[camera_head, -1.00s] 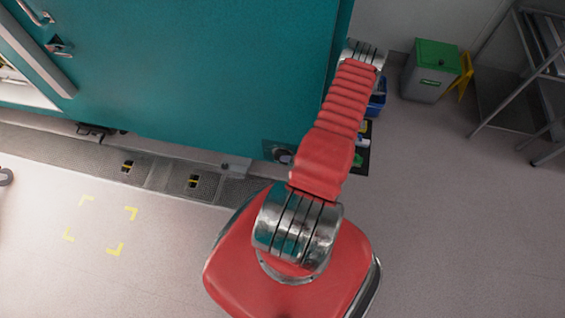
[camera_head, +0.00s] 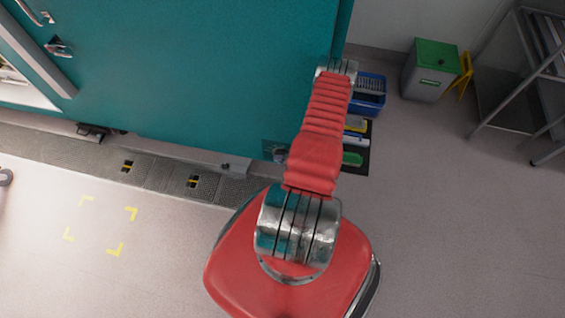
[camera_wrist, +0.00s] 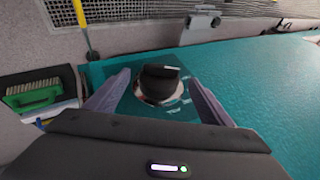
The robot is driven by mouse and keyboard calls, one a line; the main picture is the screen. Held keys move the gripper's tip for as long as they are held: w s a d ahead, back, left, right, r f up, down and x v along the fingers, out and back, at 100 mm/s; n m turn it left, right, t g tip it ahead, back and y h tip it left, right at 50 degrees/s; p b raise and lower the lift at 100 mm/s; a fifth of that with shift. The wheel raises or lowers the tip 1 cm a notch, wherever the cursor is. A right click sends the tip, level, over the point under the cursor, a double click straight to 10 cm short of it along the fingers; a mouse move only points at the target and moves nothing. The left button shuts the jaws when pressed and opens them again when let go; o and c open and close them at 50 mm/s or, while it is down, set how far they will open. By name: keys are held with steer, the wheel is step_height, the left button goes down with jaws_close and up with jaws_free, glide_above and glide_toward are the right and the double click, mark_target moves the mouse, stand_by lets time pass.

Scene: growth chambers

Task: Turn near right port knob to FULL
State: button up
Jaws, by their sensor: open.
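A black round knob (camera_wrist: 158,82) with a pale mark on its top sits on a light ring on the teal chamber panel in the wrist view. My gripper (camera_wrist: 158,88) is open, with one finger to the left of the knob and the other to the right, and gaps show on both sides. Any lettering around the knob is too small to read. In the head view the same corner of the teal chamber (camera_head: 200,70) shows a small dark knob (camera_head: 279,154), just left of my red arm. My gripper is not visible in that view.
A blue crate (camera_head: 368,92) and a dark mat (camera_head: 357,150) with green and yellow items lie right of the chamber. A green-lidded bin (camera_head: 432,70) and a metal rack (camera_head: 520,80) stand farther right. A grated floor strip (camera_head: 150,172) runs along the chamber's base.

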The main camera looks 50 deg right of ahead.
steer(key=shift+x, duration=2.8)
steer(key=c, duration=0.8)
steer(key=shift+a, duration=0.25)
steer(key=shift+c, duration=0.4)
steer(key=shift+s+d, duration=0.1)
steer(key=shift+d, duration=0.15)
steer(key=shift+c, duration=0.8)
steer(key=shift+d, duration=0.1)
